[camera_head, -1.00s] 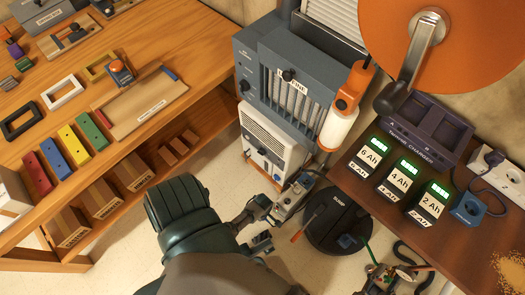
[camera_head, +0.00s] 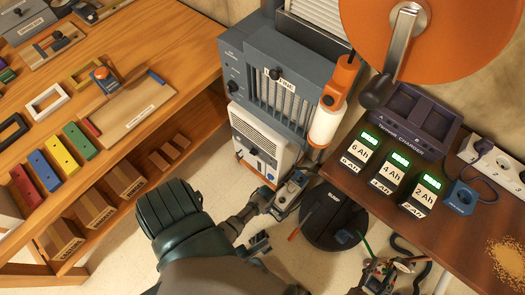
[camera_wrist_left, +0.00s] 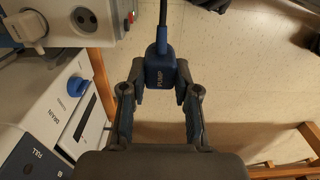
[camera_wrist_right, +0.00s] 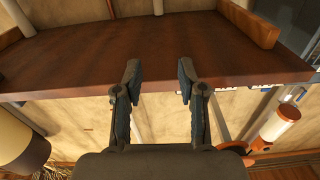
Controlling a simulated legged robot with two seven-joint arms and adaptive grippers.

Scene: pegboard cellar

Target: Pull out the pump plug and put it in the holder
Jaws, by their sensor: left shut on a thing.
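The blue pump plug (camera_wrist_left: 160,70), labelled PUMP, sits between the fingers of my left gripper (camera_wrist_left: 160,82) in the left wrist view. The gripper is shut on it, and a dark cable runs up from its far end. A grey socket unit (camera_wrist_left: 62,18) with an uncovered round outlet (camera_wrist_left: 85,19) is to the upper left. The plug is clear of that outlet. My right gripper (camera_wrist_right: 158,78) is open and empty in the right wrist view, in front of a brown board. It is small and cluttered in the head view (camera_head: 388,272). I cannot identify the plug holder.
A white appliance (camera_wrist_left: 70,100) with a blue knob stands close left of my left gripper. A dark round lid (camera_head: 335,212) lies on the floor. A brown bench (camera_head: 400,225) with battery packs is at right, a wooden workbench (camera_head: 150,65) at left.

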